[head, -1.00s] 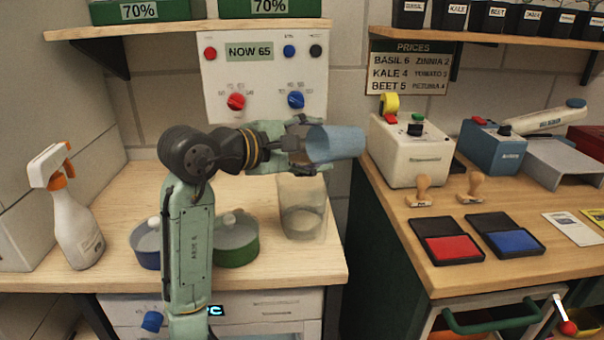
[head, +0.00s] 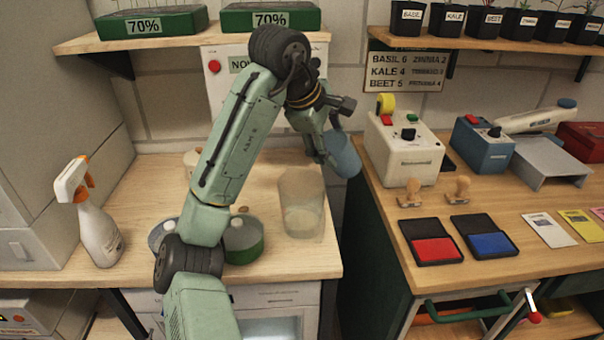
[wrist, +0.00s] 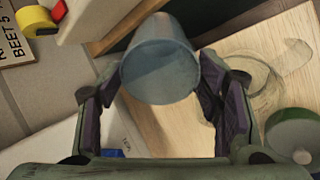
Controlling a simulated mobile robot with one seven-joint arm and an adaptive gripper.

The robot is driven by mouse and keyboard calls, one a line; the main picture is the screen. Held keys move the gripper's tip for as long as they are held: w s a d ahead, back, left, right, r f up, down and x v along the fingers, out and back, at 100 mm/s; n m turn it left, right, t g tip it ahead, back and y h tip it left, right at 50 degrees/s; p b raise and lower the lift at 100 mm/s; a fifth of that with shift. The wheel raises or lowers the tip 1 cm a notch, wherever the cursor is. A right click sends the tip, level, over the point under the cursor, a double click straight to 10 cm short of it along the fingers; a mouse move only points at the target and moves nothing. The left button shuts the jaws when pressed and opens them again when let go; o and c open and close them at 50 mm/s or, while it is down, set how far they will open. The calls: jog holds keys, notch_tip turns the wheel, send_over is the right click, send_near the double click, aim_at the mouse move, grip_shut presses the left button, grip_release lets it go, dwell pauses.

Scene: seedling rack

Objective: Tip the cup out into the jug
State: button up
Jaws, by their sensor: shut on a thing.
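The blue see-through cup (head: 343,154) is held in my gripper (head: 326,146), to the upper right of the jug in the head view. The cup leans, its lower end toward the right; I cannot tell which end is its mouth. In the wrist view the cup (wrist: 158,62) sits between the two dark finger pads (wrist: 160,92). The clear jug (head: 302,200) stands upright on the wooden bench, with something pale low inside it. It shows faintly in the wrist view (wrist: 262,78). I cannot see whether anything is in the cup.
A green-sided lidded pot (head: 243,240) and a blue one (head: 163,236) stand left of the jug, partly behind my arm. A spray bottle (head: 97,225) is at the far left. A gap separates this bench from the right bench, which holds a white machine (head: 402,148) and ink pads (head: 431,241).

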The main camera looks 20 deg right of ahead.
aim_at(352, 151)
jog(key=shift+w+d+f+y, duration=0.15)
jog(key=shift+d+f+y, duration=0.3)
jog(key=shift+f, duration=0.05)
jog(key=shift+w+d+f+y, duration=0.15)
jog(key=shift+d+f+y, duration=0.25)
jog(key=shift+f+y, duration=0.1)
jog(key=shift+w+d+g+y, duration=0.1)
jog(key=shift+d+g+y, duration=0.2)
jog(key=shift+d+y, duration=0.2)
jog(key=shift+w+d+f+g+y, duration=0.25)
jog(key=shift+d+f+g+y, duration=0.05)
jog(key=shift+d+f+y, duration=0.7)
jog(key=shift+w+d+f+g+y, duration=0.15)
jog(key=shift+d+f+y, duration=0.1)
jog(key=shift+d+y, duration=0.25)
jog(key=shift+w+d+f+g+y, duration=0.1)
jog(key=shift+d+f+g+y, duration=0.1)
jog(key=shift+d+y, duration=0.25)
jog(key=shift+s, duration=0.1)
